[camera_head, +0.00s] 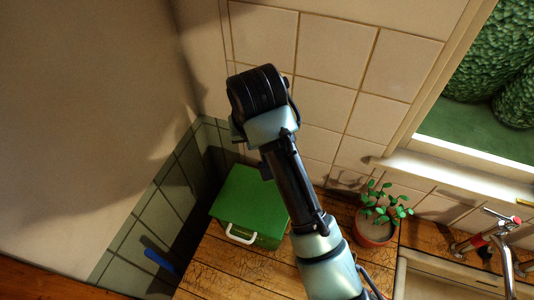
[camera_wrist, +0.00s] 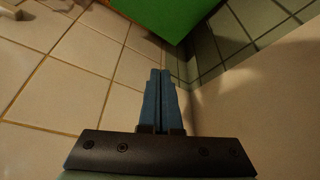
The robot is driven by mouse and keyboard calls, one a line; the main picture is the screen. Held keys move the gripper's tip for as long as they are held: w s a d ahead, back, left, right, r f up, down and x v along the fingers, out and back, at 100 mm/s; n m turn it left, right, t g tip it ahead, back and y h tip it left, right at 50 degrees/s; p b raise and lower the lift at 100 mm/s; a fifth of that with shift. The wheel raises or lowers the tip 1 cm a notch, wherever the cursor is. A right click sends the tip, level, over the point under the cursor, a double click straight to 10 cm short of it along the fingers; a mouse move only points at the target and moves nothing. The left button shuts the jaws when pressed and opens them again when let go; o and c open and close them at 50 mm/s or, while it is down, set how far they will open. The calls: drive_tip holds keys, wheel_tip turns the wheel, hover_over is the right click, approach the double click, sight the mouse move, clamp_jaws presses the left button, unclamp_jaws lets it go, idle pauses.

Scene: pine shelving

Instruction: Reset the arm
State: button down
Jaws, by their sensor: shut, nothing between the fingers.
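My gripper (camera_wrist: 160,100) shows in the wrist view with its two blue fingers side by side, shut and empty. A green surface (camera_wrist: 165,14) lies beyond the fingertips at the top of that view, apart from them. In the head view my arm (camera_head: 290,185) rises from the lower right, and a black joint shows at its upper end. The fingers cannot be made out for sure there.
A green box (camera_head: 248,205) with a white handle stands on the wooden counter (camera_head: 218,267) in the tiled corner, partly behind my arm. A potted plant (camera_head: 375,228) and a sink (camera_head: 435,280) with a tap (camera_head: 500,240) are to the right. A blue elongated thing (camera_head: 158,260) is at lower left.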

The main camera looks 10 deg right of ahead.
idle(0.4)
drive_tip(key=w+a+r+n+t+y+b, duration=0.1)
drive_tip(key=w+a+r+t+b, duration=0.2)
drive_tip(key=a+r+t+b, duration=0.4)
drive_tip(key=w+a+r+n+t+y+b, duration=0.15)
drive_tip(key=r+t+b, duration=0.25)
drive_tip(key=r, duration=0.5)
drive_tip(key=s+d+r+m+t+h+b, duration=0.1)
drive_tip(key=s+r+t+h+b, duration=0.1)
drive_tip(key=s+r+t+b, duration=0.4)
drive_tip(key=s+r+t, duration=0.5)
drive_tip(key=s+r, duration=0.5)
drive_tip(key=s, duration=0.1)
drive_tip(key=shift+d+r+m+t, duration=0.2)
drive_tip(key=shift+d+m+t, duration=0.15)
drive_tip(key=shift+t, duration=0.05)
